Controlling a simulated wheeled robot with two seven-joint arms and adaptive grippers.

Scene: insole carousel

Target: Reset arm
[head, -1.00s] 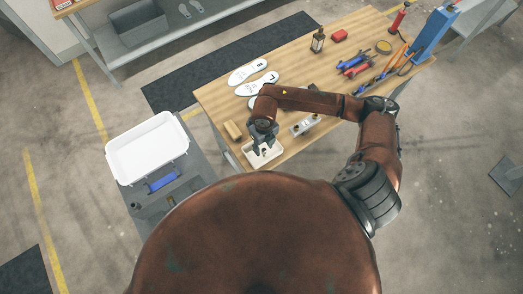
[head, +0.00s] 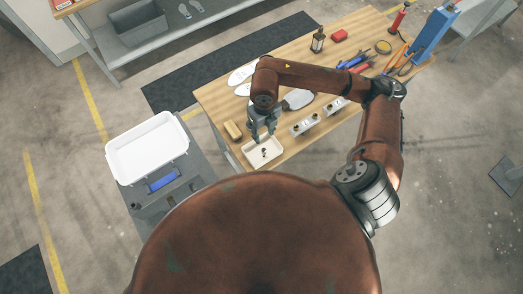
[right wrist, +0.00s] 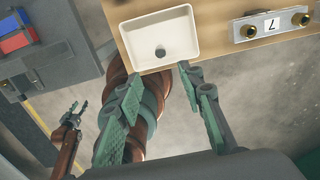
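My right gripper (head: 263,136) hangs above the back edge of a small cream tray (head: 249,160) at the near left of the wooden table. In the right wrist view its two green fingers (right wrist: 155,78) are apart with nothing between them. The cream tray also shows there (right wrist: 184,22), with a small dark piece (right wrist: 160,51) in it. My left gripper is out of the head view. In the right wrist view it shows small at the left (right wrist: 78,105), with its fingers seemingly apart and nothing visible in them.
Metal fixtures (head: 304,125) with brassy knobs, a grey insole-shaped piece (head: 298,99), white insoles (head: 242,74) and a tan block (head: 233,130) lie on the wooden table. Tools and a blue press (head: 432,38) are at its right. A white bin (head: 112,160) stands left.

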